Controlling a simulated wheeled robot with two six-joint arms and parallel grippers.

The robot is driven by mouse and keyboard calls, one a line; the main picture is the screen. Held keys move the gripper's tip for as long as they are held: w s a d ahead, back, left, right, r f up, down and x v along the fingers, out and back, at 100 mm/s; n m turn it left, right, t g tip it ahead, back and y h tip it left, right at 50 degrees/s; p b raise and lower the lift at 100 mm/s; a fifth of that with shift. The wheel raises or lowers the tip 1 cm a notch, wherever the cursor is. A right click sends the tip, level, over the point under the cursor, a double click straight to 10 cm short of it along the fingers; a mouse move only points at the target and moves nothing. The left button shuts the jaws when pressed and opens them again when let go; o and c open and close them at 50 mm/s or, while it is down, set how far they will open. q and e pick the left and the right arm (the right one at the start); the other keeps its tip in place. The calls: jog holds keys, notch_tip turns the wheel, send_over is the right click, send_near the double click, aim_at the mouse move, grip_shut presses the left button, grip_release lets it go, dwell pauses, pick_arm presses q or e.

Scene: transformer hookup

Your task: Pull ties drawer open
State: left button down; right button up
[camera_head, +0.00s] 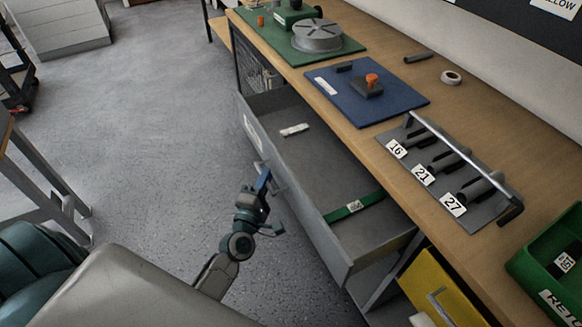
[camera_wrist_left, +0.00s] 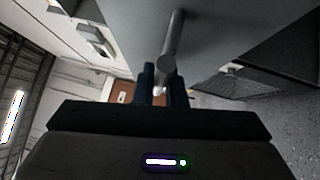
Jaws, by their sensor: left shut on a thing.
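The grey ties drawer (camera_head: 315,225) stands pulled out from under the wooden bench, its inside open to view. A small white labelled piece (camera_head: 295,130) and a green strip with a label (camera_head: 354,208) lie in it. My left gripper (camera_head: 266,184) is at the outer face of the drawer front. In the left wrist view its two dark fingers (camera_wrist_left: 164,86) are shut on the drawer's round grey bar handle (camera_wrist_left: 174,38). The fingers partly hide the handle in the head view. My right gripper is not in view.
A yellow drawer front (camera_head: 440,285) with a handle is at the lower right. The bench top (camera_head: 395,160) carries a blue mat (camera_head: 395,103), a rack numbered 16, 21 and 27 (camera_head: 480,210), and a green bin (camera_head: 550,255). The grey floor (camera_head: 150,140) left of the drawer is clear.

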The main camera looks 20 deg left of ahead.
pick_arm(q)
jog(key=s+a, duration=0.7)
jog(key=s, duration=0.2)
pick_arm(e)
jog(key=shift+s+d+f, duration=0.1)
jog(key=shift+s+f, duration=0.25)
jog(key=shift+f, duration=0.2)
pick_arm(q)
jog(key=c, duration=1.5)
grip_release()
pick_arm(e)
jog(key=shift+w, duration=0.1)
pick_arm(q)
jog(key=s+d+f+b, duration=0.1)
jog(key=s+b, duration=0.1)
jog(key=s, duration=0.8)
jog(key=shift+s+d+f, duration=0.2)
jog(key=shift+s+f, duration=0.05)
jog(key=shift+s, duration=0.05)
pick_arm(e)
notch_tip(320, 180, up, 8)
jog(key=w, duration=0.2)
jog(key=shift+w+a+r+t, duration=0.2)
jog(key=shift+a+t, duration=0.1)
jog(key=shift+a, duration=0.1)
pick_arm(q)
jog(key=shift+f, duration=0.1)
